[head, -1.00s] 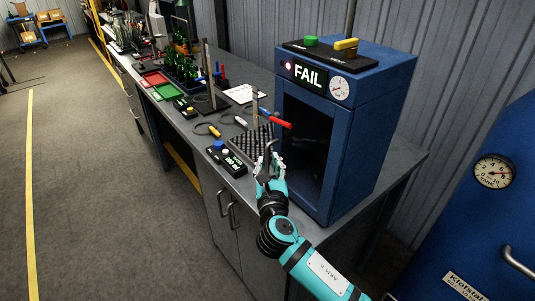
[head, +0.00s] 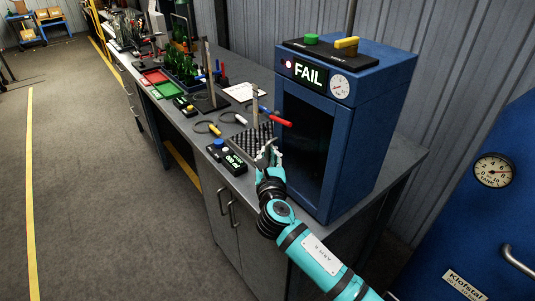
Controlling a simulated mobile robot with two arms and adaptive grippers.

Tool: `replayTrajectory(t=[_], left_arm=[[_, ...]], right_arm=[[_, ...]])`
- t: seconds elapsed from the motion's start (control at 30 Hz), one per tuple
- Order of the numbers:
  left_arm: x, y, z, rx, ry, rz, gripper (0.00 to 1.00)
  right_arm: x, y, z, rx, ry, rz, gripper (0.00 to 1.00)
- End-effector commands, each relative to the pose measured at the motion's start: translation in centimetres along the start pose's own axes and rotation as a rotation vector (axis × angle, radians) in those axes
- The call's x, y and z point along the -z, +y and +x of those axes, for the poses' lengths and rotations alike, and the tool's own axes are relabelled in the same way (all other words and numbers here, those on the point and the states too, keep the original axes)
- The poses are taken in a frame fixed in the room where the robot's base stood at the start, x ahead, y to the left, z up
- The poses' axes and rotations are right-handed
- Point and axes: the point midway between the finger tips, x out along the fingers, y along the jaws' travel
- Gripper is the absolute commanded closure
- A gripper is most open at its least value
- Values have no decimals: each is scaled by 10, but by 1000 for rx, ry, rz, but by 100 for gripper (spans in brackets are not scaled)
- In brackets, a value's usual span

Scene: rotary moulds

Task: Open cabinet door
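A blue cabinet (head: 373,140) with a lit FAIL display stands on the grey workbench (head: 405,165). Its dark-windowed front door (head: 305,146) looks shut. A red handle-like bar (head: 277,119) shows at the door's upper left edge; I cannot tell whether it is fixed to the door. My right gripper (head: 270,154) is in front of the door's left side, below the red bar, over the bench. Its fingers are small and overlap a dark spiked rack behind them, so their opening is unclear. No contact with the door can be made out. My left gripper is out of view.
A small black box with a display (head: 227,157) and cable loops (head: 207,128) lie left of the gripper. Grey doors with bar handles (head: 231,213) are under the bench. A blue tank with a gauge (head: 493,171) stands at right. The floor at left is clear.

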Motion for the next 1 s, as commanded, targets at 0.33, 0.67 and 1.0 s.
replayTrajectory(t=[0.33,0.67,1.0], left_arm=[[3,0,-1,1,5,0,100],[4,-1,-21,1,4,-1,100],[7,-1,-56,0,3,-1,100]], right_arm=[[0,0,0,-1,1,-1,100],[-3,12,-16,-99,3,-4,100],[-2,40,-65,-382,8,-6,100]])
